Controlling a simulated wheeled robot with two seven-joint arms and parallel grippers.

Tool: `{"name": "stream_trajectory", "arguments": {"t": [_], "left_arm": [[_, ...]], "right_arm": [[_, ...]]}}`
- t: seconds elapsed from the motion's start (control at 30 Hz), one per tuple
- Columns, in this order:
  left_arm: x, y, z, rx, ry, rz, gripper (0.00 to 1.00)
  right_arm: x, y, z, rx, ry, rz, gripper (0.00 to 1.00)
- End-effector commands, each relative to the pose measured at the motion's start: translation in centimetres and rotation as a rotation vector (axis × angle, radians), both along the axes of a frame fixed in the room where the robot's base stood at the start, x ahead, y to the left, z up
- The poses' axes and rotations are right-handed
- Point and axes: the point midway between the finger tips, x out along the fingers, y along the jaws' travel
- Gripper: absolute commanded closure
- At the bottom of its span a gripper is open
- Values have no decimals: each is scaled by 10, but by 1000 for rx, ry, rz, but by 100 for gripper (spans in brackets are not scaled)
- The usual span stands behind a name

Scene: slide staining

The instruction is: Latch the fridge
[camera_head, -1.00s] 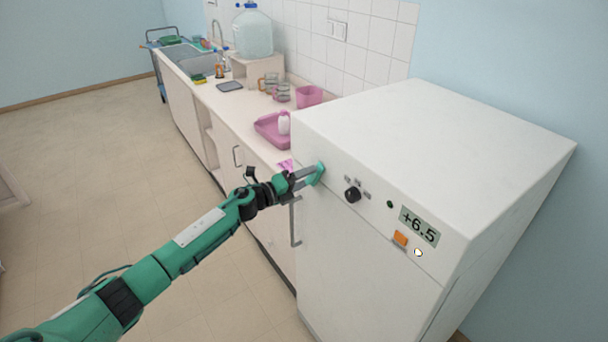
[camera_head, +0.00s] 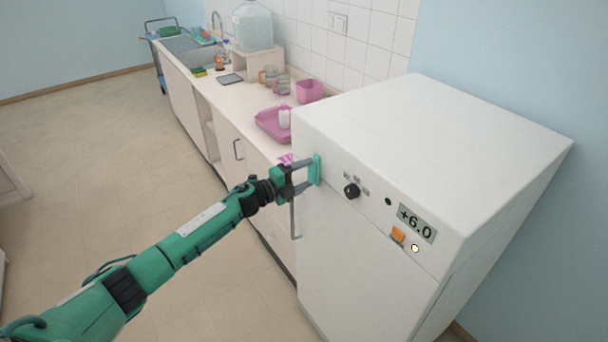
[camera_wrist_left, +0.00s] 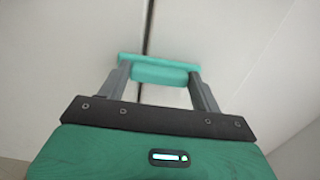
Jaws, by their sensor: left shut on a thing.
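The white fridge (camera_head: 365,255) stands at the right with its front door flush. Its teal latch (camera_head: 316,170) is at the upper left of the front, and stands about upright in the head view. In the left wrist view the latch (camera_wrist_left: 158,71) lies across the dark seam between two white panels. My left gripper (camera_head: 308,172) is shut on the latch, with one grey finger on each side of it. The fingers partly hide the latch. My right gripper is not in view.
The fridge panel has a black knob (camera_head: 352,190), an orange switch (camera_head: 398,235) and a display (camera_head: 417,223) reading +6.0. A counter (camera_head: 238,103) with a pink tray (camera_head: 268,124) and a water bottle (camera_head: 252,28) runs beside the fridge. Floor (camera_head: 110,180) at left is clear.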

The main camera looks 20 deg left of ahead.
Motion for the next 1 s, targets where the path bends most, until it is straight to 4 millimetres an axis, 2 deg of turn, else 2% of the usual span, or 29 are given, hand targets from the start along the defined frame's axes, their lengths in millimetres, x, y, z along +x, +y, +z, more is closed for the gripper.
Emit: {"name": "stream_trajectory", "arguments": {"t": [0.27, 0.3, 0.4, 0.77, 1.0], "left_arm": [[0, 0, -1, -4, 4, 1, 57], [0, 0, -1, -4, 4, 1, 31], [0, 0, -1, -3, 4, 1, 13], [-3, 3, -1, -1, 2, 1, 13], [-28, 23, -5, 1, 3, 1, 13]], "right_arm": [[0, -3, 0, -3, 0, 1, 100], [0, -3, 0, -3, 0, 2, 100], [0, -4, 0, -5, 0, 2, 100], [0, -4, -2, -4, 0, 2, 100], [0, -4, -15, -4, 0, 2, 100]]}}
